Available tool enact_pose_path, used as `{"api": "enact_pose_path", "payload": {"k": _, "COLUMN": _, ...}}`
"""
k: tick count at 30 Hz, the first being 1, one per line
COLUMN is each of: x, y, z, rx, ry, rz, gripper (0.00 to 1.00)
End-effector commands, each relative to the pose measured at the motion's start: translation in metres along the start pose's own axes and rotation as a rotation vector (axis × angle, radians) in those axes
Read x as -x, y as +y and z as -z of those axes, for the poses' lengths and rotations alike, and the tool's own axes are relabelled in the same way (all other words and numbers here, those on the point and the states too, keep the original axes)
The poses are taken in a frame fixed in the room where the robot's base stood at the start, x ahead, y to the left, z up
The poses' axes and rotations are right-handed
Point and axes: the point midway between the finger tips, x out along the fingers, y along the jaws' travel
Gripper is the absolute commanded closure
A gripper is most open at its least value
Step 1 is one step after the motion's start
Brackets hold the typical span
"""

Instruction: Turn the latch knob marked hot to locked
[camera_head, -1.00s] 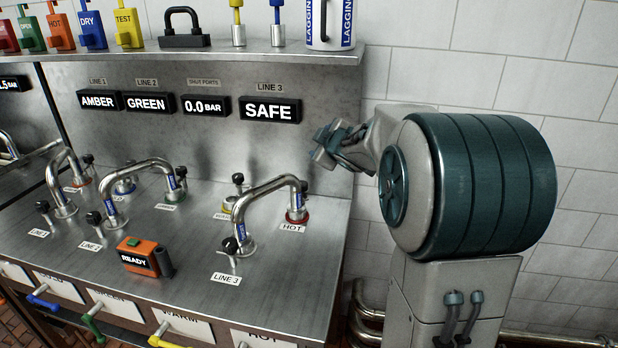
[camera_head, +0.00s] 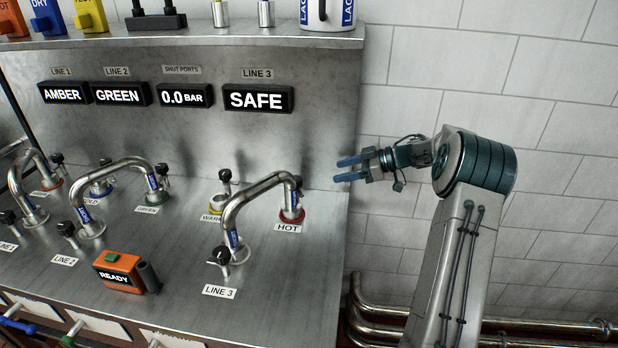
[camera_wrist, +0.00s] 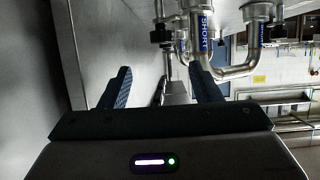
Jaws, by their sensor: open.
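The port labelled HOT (camera_head: 288,228) has a red ring (camera_head: 292,215) at the right end of the bench top. A curved steel pipe (camera_head: 258,190) comes down into it from the LINE 3 port. A small black latch knob (camera_head: 297,181) shows beside the pipe end above the ring, partly hidden by it; its setting cannot be read. My gripper (camera_head: 348,168) is open and empty, to the right of the HOT port and apart from it, fingers pointing left. In the wrist view my gripper (camera_wrist: 163,85) has its fingers spread, with a steel pipe (camera_wrist: 201,50) with a blue label beyond.
The LINE 3 display (camera_head: 258,98) reads SAFE. A WARM port (camera_head: 214,207) lies left of HOT. An orange READY box (camera_head: 120,270) sits on the bench. A shelf (camera_head: 200,38) overhangs the back. Pipes (camera_head: 500,328) run low along the tiled wall.

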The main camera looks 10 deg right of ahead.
Motion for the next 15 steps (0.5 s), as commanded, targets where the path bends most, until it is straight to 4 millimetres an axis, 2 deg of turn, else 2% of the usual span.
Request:
{"api": "enact_pose_path", "payload": {"k": 6, "x": -0.050, "y": -0.002, "z": 0.003, "rx": 0.004, "ry": 0.002, "rz": 0.009, "gripper": 0.43}}
{"api": "enact_pose_path", "payload": {"k": 15, "x": -0.103, "y": 0.000, "z": 0.001, "rx": 0.002, "ry": 0.002, "rz": 0.000, "gripper": 0.43}}
